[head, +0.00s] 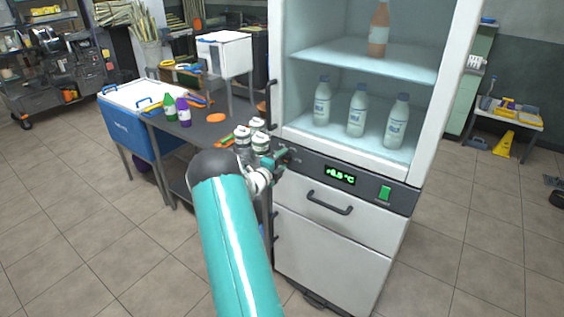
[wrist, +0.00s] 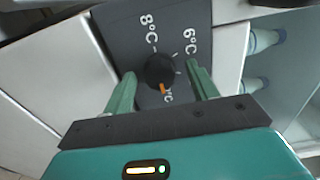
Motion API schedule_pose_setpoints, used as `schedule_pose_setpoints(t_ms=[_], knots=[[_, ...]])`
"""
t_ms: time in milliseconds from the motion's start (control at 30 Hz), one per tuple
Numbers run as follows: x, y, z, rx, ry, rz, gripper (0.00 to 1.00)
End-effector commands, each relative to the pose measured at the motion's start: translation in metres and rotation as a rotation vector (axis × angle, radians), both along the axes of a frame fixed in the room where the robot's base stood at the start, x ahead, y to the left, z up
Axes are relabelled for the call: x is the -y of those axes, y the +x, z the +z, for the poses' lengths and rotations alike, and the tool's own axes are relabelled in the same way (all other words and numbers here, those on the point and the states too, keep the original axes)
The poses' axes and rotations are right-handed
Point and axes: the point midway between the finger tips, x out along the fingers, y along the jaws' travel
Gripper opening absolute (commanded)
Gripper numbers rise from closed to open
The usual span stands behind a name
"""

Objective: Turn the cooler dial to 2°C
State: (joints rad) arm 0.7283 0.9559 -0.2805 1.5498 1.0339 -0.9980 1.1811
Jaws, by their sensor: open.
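The cooler (head: 345,215) is a tall white cabinet with a dark control strip below its glass-fronted compartment. In the wrist view the dial (wrist: 159,69) is a round black knob with an orange mark pointing toward the bottom of the picture. The 8°C label (wrist: 148,20) and the 6°C label (wrist: 190,40) are readable; another label below the knob is partly hidden, its number unclear. My gripper (wrist: 161,72) is open, with one green finger on each side of the knob. I cannot tell whether they touch it. In the head view my gripper (head: 286,158) is at the strip's left end, hiding the dial.
A green lit display (head: 341,175), its digits hard to read, and a green switch (head: 385,193) sit right of my gripper. A drawer handle (head: 329,203) juts out below. Several bottles stand inside the cooler. A cluttered table (head: 205,130) stands to the left.

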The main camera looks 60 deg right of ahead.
Motion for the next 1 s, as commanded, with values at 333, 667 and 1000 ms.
schedule_pose_setpoints(t_ms=[333,667,1000], knots=[[-0.039,0.008,0.000,0.000,0.001,0.003,0.58],[-0.110,0.019,0.000,0.000,0.001,0.003,0.58],[-0.137,0.021,0.000,0.000,0.000,0.000,0.58]])
